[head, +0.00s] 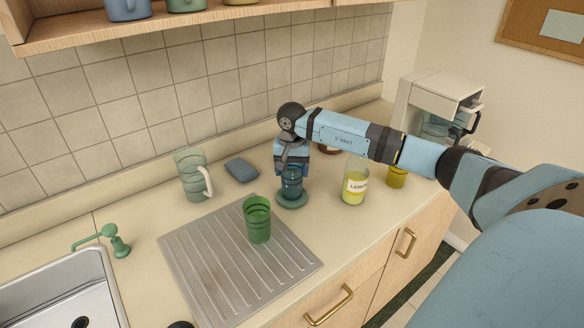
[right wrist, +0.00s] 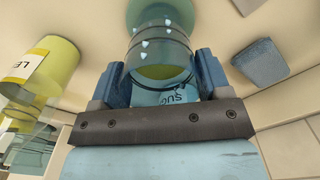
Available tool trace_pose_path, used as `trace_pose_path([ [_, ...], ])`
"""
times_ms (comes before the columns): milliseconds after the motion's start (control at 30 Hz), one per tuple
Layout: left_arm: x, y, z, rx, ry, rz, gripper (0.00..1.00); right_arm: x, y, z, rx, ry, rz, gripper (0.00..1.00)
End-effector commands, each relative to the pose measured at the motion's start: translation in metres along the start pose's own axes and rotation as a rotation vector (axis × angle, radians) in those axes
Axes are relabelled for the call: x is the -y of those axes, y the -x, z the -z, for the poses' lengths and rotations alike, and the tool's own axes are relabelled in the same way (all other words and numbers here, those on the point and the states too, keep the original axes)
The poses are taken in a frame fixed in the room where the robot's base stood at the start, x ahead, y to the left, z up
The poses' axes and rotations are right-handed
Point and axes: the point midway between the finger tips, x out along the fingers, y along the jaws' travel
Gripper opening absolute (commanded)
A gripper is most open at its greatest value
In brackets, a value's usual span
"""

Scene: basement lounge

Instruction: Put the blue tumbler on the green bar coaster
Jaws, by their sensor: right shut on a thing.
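The blue tumbler (head: 291,184) is upright between the fingers of my right gripper (head: 291,168), which is shut on it. The green bar coaster (head: 283,202) lies on the counter directly under the tumbler, its rim showing around the tumbler's base. I cannot tell whether the base touches the coaster or hangs just above it. In the right wrist view, the tumbler (right wrist: 160,48) sits between both fingers, with the coaster (right wrist: 150,10) beyond it. My left gripper is not in view.
A green ribbed glass (head: 257,220) stands on the metal drainboard (head: 200,262), front left of the coaster. A clear pitcher (head: 192,175) and blue-grey sponge (head: 241,169) are left. A lemon-labelled bottle (head: 355,182) and yellow cup (head: 397,177) stand right. The sink (head: 60,290) is front left.

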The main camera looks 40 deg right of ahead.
Motion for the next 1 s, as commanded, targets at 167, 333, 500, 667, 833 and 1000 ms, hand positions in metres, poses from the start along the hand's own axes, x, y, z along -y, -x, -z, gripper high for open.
trace_pose_path([
  [167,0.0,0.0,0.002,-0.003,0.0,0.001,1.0,0.0,0.001,0.001,-0.002,-0.001,0.003,0.17],
  [333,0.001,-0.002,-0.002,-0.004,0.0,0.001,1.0,0.0,-0.004,0.001,-0.002,-0.001,0.002,0.17],
  [500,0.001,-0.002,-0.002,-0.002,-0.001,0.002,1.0,0.0,-0.003,0.001,-0.001,-0.001,0.001,0.96],
  [667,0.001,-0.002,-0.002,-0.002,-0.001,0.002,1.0,0.0,-0.003,0.0,-0.001,-0.001,0.001,0.96],
  [833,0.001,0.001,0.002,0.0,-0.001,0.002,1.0,0.0,0.002,0.0,-0.001,-0.001,0.001,0.96],
  [1000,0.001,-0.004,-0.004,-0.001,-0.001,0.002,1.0,0.0,0.026,0.002,-0.005,-0.001,0.004,0.96],
])
